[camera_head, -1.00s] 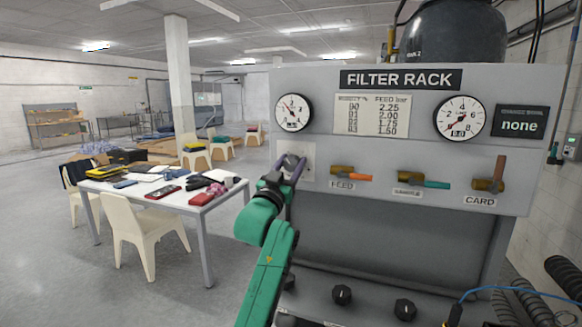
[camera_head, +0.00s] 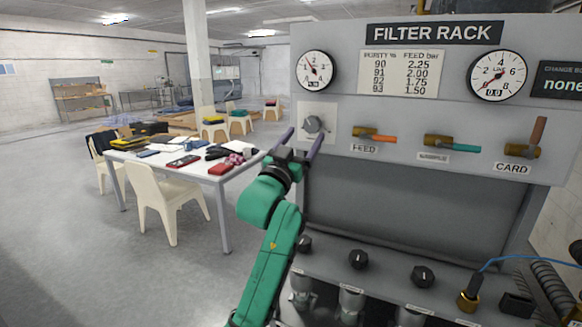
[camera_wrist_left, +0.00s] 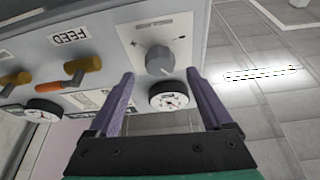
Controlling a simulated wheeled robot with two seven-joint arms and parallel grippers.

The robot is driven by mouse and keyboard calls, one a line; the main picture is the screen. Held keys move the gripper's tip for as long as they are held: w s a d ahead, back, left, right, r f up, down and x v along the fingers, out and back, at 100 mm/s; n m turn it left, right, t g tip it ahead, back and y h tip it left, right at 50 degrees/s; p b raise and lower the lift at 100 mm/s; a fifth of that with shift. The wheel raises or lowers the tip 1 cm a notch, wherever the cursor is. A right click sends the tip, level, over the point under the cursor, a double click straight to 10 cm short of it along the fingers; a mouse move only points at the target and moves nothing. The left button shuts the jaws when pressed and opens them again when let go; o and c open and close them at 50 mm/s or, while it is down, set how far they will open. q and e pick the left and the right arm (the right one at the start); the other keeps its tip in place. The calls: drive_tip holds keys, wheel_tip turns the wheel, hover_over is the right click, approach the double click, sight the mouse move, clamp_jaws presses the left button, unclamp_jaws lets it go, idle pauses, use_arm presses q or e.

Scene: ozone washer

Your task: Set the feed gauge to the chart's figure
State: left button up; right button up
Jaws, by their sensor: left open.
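The feed gauge (camera_head: 314,70) is the left round dial on the rack; its small readout is too blurred to read surely. The chart (camera_head: 407,73) pairs purity 90, 91, 92, 93 with feed 2.25, 2.00, 1.75, 1.50 bar. A grey knob (camera_head: 312,124) sits on a pale plate below the gauge. My left gripper (camera_head: 304,138) is open and empty, its purple fingers spread in front of the knob. In the left wrist view, the knob (camera_wrist_left: 159,61) shows beyond the gap between the fingers (camera_wrist_left: 160,76), apart from them. My right gripper is out of view.
The feed valve (camera_head: 374,135) has an orange handle; a teal-handled valve (camera_head: 452,144) and the card valve (camera_head: 526,145) follow to its right. The right gauge (camera_head: 497,75) reads 0.0. A display (camera_head: 566,82) shows "none". A cluttered table (camera_head: 190,165) stands left.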

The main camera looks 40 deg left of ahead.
use_arm(q)
drive_tip(key=b+v, duration=0.3)
drive_tip(key=v, duration=0.5)
drive_tip(key=shift+s+f, duration=0.15)
drive_tip(key=shift+s, duration=0.1)
